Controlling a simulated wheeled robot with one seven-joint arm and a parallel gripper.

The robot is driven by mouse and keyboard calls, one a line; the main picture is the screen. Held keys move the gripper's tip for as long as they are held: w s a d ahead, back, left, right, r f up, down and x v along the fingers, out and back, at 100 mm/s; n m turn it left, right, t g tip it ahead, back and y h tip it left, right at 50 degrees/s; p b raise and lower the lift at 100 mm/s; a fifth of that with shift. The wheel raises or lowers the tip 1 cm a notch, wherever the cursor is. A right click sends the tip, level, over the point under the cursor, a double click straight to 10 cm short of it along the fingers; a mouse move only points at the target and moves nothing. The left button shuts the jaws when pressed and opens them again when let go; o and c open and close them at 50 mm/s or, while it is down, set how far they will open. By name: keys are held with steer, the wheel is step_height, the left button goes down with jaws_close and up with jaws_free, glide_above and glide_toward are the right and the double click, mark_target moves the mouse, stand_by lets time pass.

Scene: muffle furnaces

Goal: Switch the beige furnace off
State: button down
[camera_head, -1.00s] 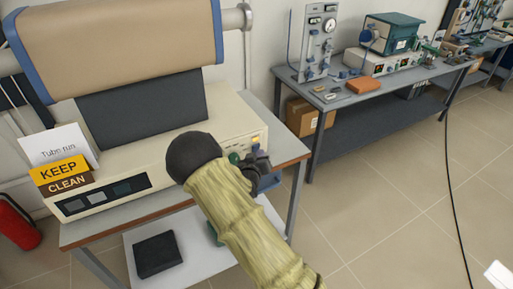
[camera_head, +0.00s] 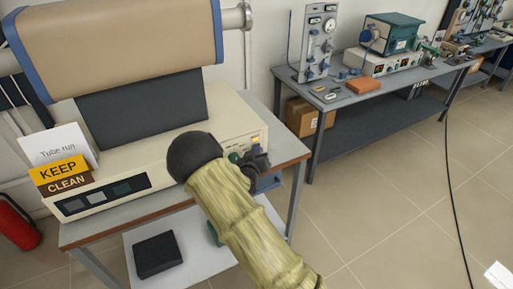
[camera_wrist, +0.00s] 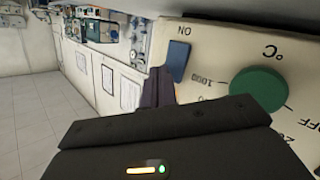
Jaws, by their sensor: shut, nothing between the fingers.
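The beige furnace (camera_head: 120,50) stands on a bench at the left in the head view, its long cream base (camera_head: 215,128) below the drum. In the wrist view its control panel (camera_wrist: 215,50) shows a blue switch (camera_wrist: 179,60) beside the upside-down word ON. A round green knob (camera_wrist: 258,88) sits to its right, with a temperature scale and OFF printed around it. My gripper (camera_head: 258,162) is shut and empty at the right end of the base front. In the wrist view its dark fingers (camera_wrist: 158,88) are just below and left of the switch; contact cannot be told.
A "KEEP CLEAN" sign (camera_head: 60,175) leans at the base's left end. A black block (camera_head: 157,255) lies on the lower shelf. A red extinguisher (camera_head: 15,224) stands at left. Another bench (camera_head: 340,98) with instruments is at the back right; the floor between is clear.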

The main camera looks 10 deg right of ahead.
steer(key=shift+w+a, duration=0.1)
steer(key=shift+w, duration=0.15)
stand_by(0.3)
steer(key=shift+s+d, duration=0.2)
steer(key=shift+s, duration=0.5)
steer(key=s, duration=0.1)
steer(key=s+d+b, duration=0.1)
steer(key=s, duration=0.2)
steer(key=shift+s+d+f, duration=0.3)
steer(key=shift+s+f, duration=0.05)
steer(key=shift+s, duration=0.05)
stand_by(0.6)
